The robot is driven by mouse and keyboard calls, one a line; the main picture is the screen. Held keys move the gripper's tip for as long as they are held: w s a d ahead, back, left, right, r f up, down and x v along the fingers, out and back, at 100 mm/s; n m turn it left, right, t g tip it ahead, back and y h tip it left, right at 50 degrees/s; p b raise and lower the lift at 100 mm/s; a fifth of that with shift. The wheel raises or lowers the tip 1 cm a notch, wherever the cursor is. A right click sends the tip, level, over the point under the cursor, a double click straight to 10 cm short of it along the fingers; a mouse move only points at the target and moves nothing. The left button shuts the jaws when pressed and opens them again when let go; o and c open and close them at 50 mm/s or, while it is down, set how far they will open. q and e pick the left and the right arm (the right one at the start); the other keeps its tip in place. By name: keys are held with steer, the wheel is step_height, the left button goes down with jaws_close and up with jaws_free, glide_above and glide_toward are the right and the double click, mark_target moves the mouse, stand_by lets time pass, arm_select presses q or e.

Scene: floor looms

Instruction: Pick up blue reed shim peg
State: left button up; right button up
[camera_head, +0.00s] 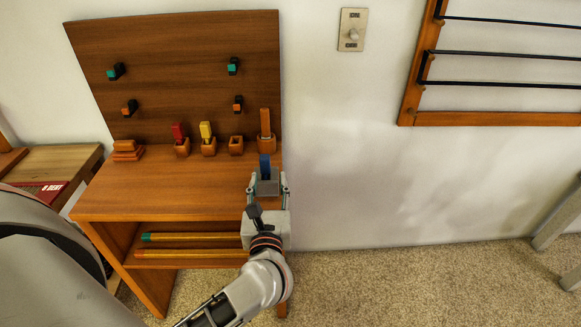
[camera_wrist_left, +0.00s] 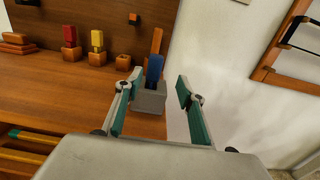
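The blue reed shim peg (camera_head: 265,165) stands upright in a small grey block (camera_head: 267,188) at the right front of the wooden bench top. The peg also shows in the left wrist view (camera_wrist_left: 154,68), rising from the grey block (camera_wrist_left: 150,101). My left gripper (camera_head: 268,178) is open, with a finger to each side of the peg and block in the picture. In the left wrist view the gripper (camera_wrist_left: 160,82) has nothing between its green-padded fingers that they touch; the peg stands nearer the left finger. My right gripper is not in view.
Green and yellow rods (camera_head: 190,237) lie on the shelf below.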

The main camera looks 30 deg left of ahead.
mark_target(264, 164)
arm_select(q)
steer(key=w+a, duration=0.2)
steer(key=w+a+r, duration=0.1)
steer(key=w+a, duration=0.1)
steer(key=w, duration=0.1)
steer(key=shift+a, duration=0.25)
steer(key=shift+w+a, duration=0.2)
steer(key=shift+w, duration=0.3)
jaws_close()
